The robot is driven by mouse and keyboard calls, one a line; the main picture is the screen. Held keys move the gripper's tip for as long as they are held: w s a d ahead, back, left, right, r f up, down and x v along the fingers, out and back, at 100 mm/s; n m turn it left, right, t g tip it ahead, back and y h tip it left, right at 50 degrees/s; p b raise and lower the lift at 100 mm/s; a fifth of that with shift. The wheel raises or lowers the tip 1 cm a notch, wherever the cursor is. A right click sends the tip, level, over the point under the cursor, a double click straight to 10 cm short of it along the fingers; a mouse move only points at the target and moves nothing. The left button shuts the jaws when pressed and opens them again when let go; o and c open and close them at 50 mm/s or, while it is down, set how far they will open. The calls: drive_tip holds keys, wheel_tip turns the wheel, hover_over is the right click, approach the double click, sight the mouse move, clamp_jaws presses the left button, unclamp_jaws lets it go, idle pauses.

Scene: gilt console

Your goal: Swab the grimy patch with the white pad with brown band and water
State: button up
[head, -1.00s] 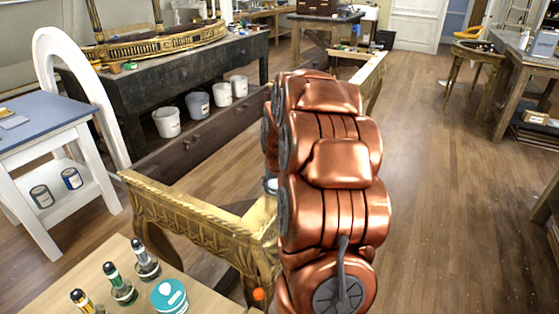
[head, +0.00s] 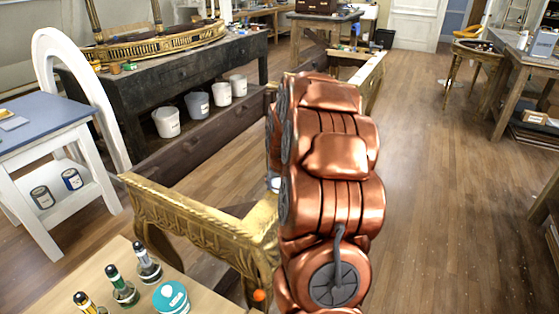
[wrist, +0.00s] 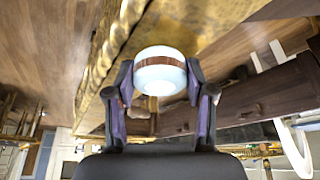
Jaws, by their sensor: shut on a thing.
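In the wrist view, my gripper (wrist: 160,100) is shut on the white pad with brown band (wrist: 160,68). The pad is round, with its brown band across the middle. Behind it is the gilt console (wrist: 225,18), with a darker, mottled area (wrist: 183,38) that may be the grimy patch. Whether the pad touches the surface I cannot tell. In the head view, the carved gilt console (head: 195,215) stands at lower centre, and my copper arm hides my gripper and part of the console. Which container holds water I cannot tell.
Small bottles (head: 122,288) and a teal-lidded jar (head: 171,297) stand on a light wooden table at lower left. An orange object (head: 259,295) is near the console's corner. A dark workbench (head: 180,80) with white buckets stands behind.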

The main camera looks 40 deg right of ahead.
sight(273, 195)
drive_tip(key=shift+d, duration=0.35)
drive_tip(key=shift+w+f, duration=0.15)
drive_tip(key=shift+a+b, duration=0.1)
drive_tip(key=shift+b, duration=0.25)
drive_tip(key=shift+s+a+b, duration=0.25)
drive_tip(key=shift+a, duration=0.45)
drive_tip(key=shift+s+a+b, duration=0.25)
drive_tip(key=shift+a+b, duration=0.05)
drive_tip(key=shift+a, duration=0.45)
drive_tip(key=shift+s+a+b, duration=0.25)
drive_tip(key=shift+a, duration=0.45)
drive_tip(key=shift+r, duration=1.55)
drive_tip(key=shift+r+p, duration=0.55)
drive_tip(key=shift+r, duration=1.9)
